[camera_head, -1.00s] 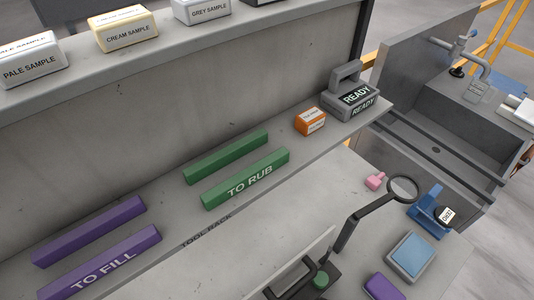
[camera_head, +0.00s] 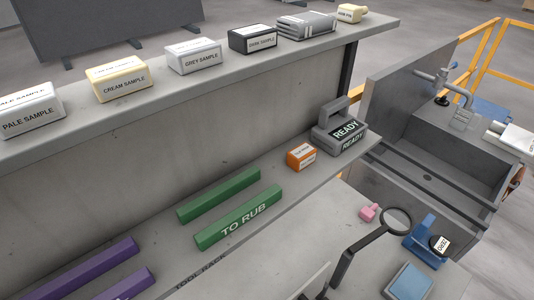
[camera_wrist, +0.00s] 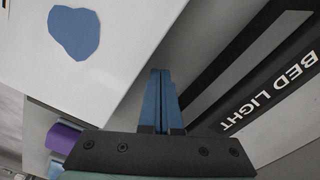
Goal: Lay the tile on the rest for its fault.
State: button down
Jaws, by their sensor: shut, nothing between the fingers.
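My gripper (camera_wrist: 161,100) shows in the wrist view with its blue fingers shut together and nothing between them. A white flat panel with a blue irregular patch (camera_wrist: 75,32) lies to the upper left of the fingertips, apart from them; I cannot tell whether it is the tile. In the head view, the green rest bars marked TO RUB (camera_head: 238,217) lie empty on the lower shelf. The purple rest bars, marked TO FILL in the earlier view (camera_head: 85,268), lie to their left, partly cut off and bare where visible. My gripper is not visible in the head view.
A grey READY block (camera_head: 340,133) and an orange block (camera_head: 301,156) stand right of the green bars. Sample blocks such as the cream sample (camera_head: 122,80) line the upper shelf. A magnifier (camera_head: 396,221) rises at right. BED LIGHT lettering (camera_wrist: 270,95) lies right of my fingers.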

notch_tip(320, 180, up, 9)
jog(key=p, duration=0.8)
jog(key=shift+p, duration=0.35)
jog(key=shift+f, duration=0.1)
